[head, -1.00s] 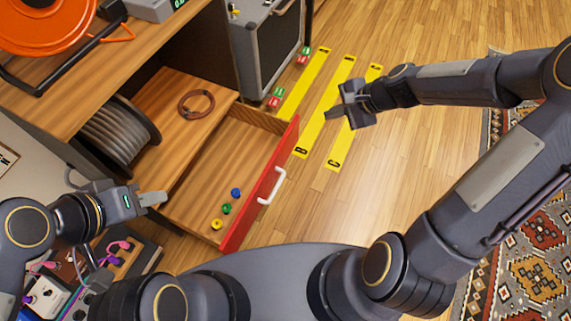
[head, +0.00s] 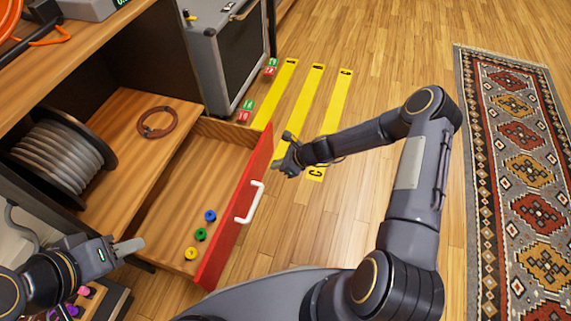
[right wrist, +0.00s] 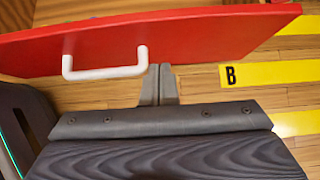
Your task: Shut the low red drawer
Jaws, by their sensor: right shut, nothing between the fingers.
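The low drawer with a red front (head: 237,212) stands pulled out of the wooden cabinet. Its white handle (head: 257,203) faces right. Inside lie a blue, a green and a yellow small round piece (head: 191,254). My right gripper (head: 279,165) is just outside the red front, near its far end. In the right wrist view its shut fingers (right wrist: 158,82) point at the red front (right wrist: 200,40), beside the white handle (right wrist: 104,68); I cannot tell whether they touch. My left gripper (head: 131,247) is at the lower left, near the drawer's near side; its finger gap is unclear.
A cable reel (head: 60,155) and a brown cable coil (head: 156,121) sit on the cabinet's shelf. A grey amp case (head: 228,60) stands beyond the drawer. Yellow floor strips (head: 335,105) and a patterned rug (head: 520,150) lie right. Open floor lies between.

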